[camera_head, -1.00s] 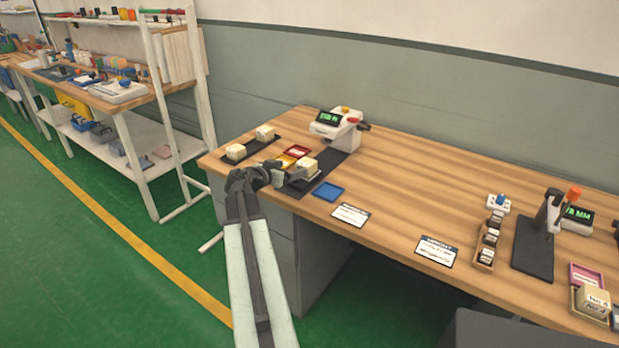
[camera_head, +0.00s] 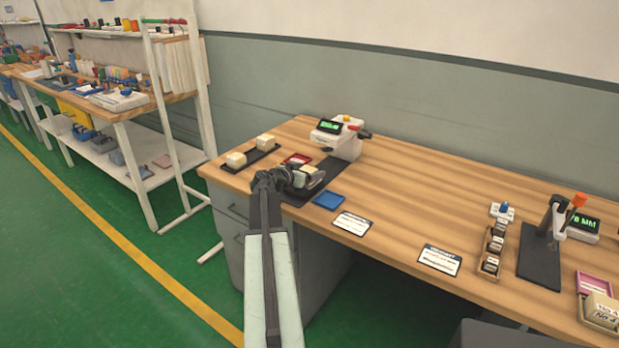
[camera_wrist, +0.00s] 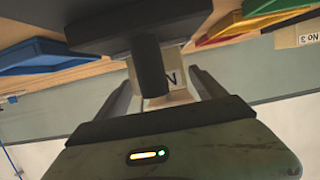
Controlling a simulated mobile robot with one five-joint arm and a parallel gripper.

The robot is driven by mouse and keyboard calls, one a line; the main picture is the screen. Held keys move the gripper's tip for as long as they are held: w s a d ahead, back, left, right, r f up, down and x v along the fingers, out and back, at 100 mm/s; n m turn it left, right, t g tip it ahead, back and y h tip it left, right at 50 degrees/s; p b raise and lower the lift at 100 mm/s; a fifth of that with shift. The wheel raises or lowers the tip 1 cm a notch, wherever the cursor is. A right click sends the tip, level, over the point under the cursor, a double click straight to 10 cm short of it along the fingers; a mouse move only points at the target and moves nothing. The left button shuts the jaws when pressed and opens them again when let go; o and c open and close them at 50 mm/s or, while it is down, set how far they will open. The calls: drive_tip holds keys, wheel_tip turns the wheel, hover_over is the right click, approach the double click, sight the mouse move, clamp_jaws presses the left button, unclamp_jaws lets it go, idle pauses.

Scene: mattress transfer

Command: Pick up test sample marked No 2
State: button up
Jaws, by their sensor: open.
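A cream block (camera_head: 303,172) stands on the dark mat in front of the scale-like device. My gripper (camera_head: 312,180) is open and close around it, hiding much of it. In the wrist view the block (camera_wrist: 180,96) shows between the two spread fingers of my gripper (camera_wrist: 164,82), with part of a label, an "N", visible. The number is hidden behind a dark cylinder. Two more cream blocks, one at the front (camera_head: 236,160) and one behind (camera_head: 266,142), sit on a black tray to the left; their marks are unreadable in the head view.
The device (camera_head: 342,140) with a green display stands right behind. A red tray (camera_head: 297,159) and a blue tray (camera_head: 328,201) lie nearby. A block marked No 3 (camera_wrist: 308,36) shows in the wrist view. Cards, a press stand (camera_head: 540,255) and more blocks are further right.

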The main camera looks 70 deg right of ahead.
drive_tip(key=shift+a, duration=0.1)
drive_tip(key=c, duration=1.4)
drive_tip(key=shift+r, duration=0.1)
drive_tip(key=shift+c, duration=0.2)
